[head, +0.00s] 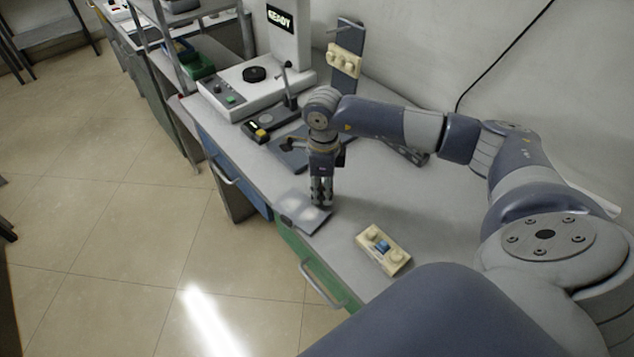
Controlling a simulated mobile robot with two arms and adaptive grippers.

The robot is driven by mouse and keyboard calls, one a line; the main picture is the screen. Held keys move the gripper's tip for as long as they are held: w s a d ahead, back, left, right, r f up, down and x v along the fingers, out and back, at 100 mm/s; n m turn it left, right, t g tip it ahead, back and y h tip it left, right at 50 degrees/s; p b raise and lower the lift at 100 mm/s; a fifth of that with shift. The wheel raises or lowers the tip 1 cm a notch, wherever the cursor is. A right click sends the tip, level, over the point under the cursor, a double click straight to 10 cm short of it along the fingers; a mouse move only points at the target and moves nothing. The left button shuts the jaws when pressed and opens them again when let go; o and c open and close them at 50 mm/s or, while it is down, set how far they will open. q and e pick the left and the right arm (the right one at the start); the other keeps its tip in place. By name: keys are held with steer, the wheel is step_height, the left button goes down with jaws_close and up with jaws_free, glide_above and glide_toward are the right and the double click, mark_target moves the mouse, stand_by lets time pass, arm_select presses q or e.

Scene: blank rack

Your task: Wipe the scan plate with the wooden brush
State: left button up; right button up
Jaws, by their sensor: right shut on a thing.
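The scan plate (291,204) is a flat grey plate with pale patches, lying near the front edge of the bench. My right gripper (321,203) points straight down at the plate's far right part. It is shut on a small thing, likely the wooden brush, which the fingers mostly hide. I cannot tell whether the brush touches the plate. My left gripper is not in view.
A cream block with a blue part (383,246) lies to the right of the plate. A white device with a screen (258,80) stands further back, with a small yellow-and-black item (257,132) before it. The bench's right middle is clear.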

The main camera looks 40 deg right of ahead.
mark_target(302, 217)
steer(key=shift+s+f, duration=0.1)
steer(key=shift+s, duration=0.55)
steer(key=shift+a, duration=1.75)
steer(key=shift+s+a, duration=0.2)
steer(key=shift+a, duration=1.6)
steer(key=shift+w+r+p, duration=0.1)
steer(key=shift+r+p, duration=1.3)
steer(key=shift+r, duration=1.65)
